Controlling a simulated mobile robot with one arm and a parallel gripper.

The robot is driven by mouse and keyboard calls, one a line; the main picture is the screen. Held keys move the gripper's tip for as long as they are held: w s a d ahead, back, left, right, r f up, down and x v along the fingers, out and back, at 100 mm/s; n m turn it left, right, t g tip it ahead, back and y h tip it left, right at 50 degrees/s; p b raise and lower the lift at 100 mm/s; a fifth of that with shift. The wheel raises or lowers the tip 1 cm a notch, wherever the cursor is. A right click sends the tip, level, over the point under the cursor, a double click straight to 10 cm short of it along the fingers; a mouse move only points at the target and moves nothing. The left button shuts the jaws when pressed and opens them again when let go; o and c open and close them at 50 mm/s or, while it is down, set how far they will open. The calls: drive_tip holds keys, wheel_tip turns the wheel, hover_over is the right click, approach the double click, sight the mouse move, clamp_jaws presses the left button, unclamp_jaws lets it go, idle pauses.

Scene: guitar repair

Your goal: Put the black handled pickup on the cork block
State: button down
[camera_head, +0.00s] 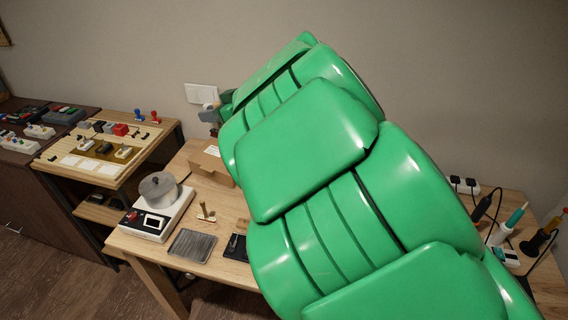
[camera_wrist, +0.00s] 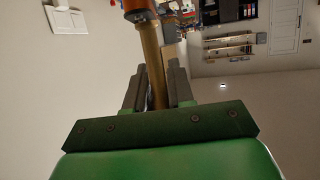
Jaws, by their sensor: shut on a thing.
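In the wrist view, my gripper (camera_wrist: 157,72) is shut on a tan rod-shaped thing (camera_wrist: 152,65) with an orange-brown end; its full shape is cut off at the top. In the head view my green arm hides most of the middle, and a small grey piece (camera_head: 208,114) shows by its far end. I cannot make out a black handled pickup for certain; small handled pieces (camera_head: 124,151) sit on the tan board (camera_head: 60,158) at left. I cannot identify the cork block in either view.
The wooden table (camera_head: 140,250) bears a scale with a round metal pot (camera_head: 158,186), a dark grey tray (camera_head: 192,245), a small brass piece (camera_head: 206,213) and a cardboard box (camera_head: 209,166). Soldering tools (camera_head: 508,226) stand at right. The wall is close behind.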

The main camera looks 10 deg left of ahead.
drive_tip(key=w+d+r+m+t+h, duration=0.1)
drive_tip(key=w+d+m+t+h, duration=0.3)
drive_tip(key=w, duration=0.5)
drive_tip(key=w+d+r+m+t+h, duration=0.1)
drive_tip(key=w+m+t+h, duration=0.2)
drive_tip(key=w+m+t, duration=0.35)
drive_tip(key=shift+w+d+f+m+h, duration=1)
drive_tip(key=shift+d+m+h, duration=3.75)
drive_tip(key=shift+d+h, duration=1.2)
wheel_tip(320, 180, down, 18)
drive_tip(key=w+a+f, duration=0.2)
drive_tip(key=w+f, duration=0.2)
drive_tip(key=w, duration=0.2)
drive_tip(key=w+a+f, duration=0.3)
drive_tip(key=w+f, duration=0.2)
drive_tip(key=w, duration=0.1)
drive_tip(key=shift+w+a+g, duration=0.2)
drive_tip(key=shift+a+g, duration=0.05)
drive_tip(key=shift+g, duration=0.1)
drive_tip(key=shift+f, duration=0.15)
